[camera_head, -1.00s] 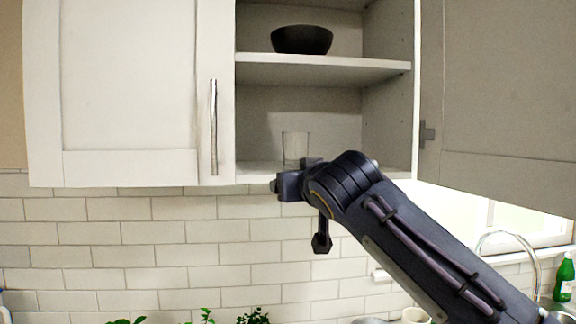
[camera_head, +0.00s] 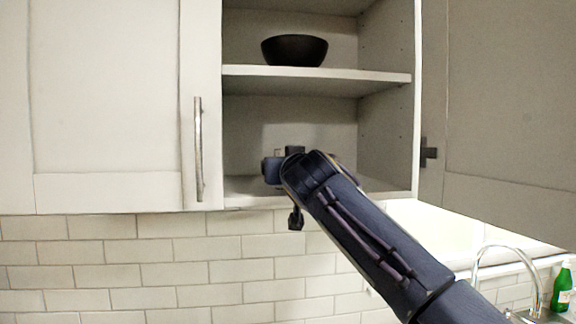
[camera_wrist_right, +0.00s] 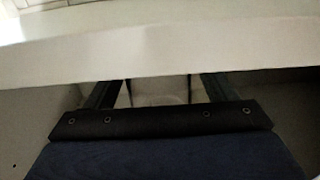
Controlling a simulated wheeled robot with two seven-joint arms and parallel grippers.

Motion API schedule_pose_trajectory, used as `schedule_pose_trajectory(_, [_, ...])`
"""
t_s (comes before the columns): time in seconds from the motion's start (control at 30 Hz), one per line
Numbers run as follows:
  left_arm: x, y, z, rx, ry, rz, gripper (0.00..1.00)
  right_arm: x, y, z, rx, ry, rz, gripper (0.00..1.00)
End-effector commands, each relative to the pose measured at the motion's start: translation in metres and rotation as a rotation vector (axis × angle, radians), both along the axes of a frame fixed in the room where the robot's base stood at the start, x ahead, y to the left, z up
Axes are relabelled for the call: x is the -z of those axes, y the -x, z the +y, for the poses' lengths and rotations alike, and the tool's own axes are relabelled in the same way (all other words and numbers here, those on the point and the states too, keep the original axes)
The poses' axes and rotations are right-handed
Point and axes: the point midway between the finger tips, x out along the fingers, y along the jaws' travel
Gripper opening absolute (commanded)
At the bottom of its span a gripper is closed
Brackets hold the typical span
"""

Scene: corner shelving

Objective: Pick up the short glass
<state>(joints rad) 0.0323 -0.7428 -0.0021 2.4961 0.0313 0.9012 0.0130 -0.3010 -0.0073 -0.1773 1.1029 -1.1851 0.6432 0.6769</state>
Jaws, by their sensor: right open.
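The short clear glass stood on the lower cabinet shelf (camera_head: 240,188) a second ago. It is now mostly or fully hidden behind my right gripper (camera_head: 278,160) in the head view. The gripper reaches into the open cabinet just above that shelf. In the right wrist view the fingers of my right gripper (camera_wrist_right: 160,90) are spread apart. A faint pale shape shows between them, possibly the glass, but it is too dim to be sure. I cannot tell whether the fingers touch it. My left gripper is not in view.
A black bowl (camera_head: 294,50) sits on the upper shelf (camera_head: 315,80), above the gripper. A closed cabinet door (camera_head: 105,110) is at left, an open door (camera_head: 500,100) at right. A pale shelf edge (camera_wrist_right: 160,50) crosses the wrist view close to the fingers.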

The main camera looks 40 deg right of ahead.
Motion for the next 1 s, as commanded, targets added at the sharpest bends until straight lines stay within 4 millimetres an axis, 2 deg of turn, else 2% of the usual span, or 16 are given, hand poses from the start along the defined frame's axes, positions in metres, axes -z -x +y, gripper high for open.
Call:
schedule_pose_trajectory(0.03, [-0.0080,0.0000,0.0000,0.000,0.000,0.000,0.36,-0.0032,-0.0060,-0.0037,0.002,0.000,0.002,0.78])
schedule_pose_trajectory(0.1, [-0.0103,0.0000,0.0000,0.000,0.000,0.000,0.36,-0.0022,-0.0107,-0.0070,0.002,0.000,0.001,0.78])
schedule_pose_trajectory(0.37, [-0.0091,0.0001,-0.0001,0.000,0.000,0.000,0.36,0.0005,-0.0133,-0.0086,0.001,-0.001,-0.002,0.78])
schedule_pose_trajectory(0.47, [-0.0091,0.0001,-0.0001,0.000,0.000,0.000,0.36,0.0005,-0.0132,-0.0084,0.001,-0.001,-0.002,0.68])
schedule_pose_trajectory(0.8, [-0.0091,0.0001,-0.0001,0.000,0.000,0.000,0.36,0.0004,-0.0130,-0.0083,0.001,-0.002,-0.001,0.23])
schedule_pose_trajectory(1.0, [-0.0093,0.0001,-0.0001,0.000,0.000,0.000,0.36,-0.0005,-0.0127,-0.0082,0.000,-0.002,-0.003,0.22])
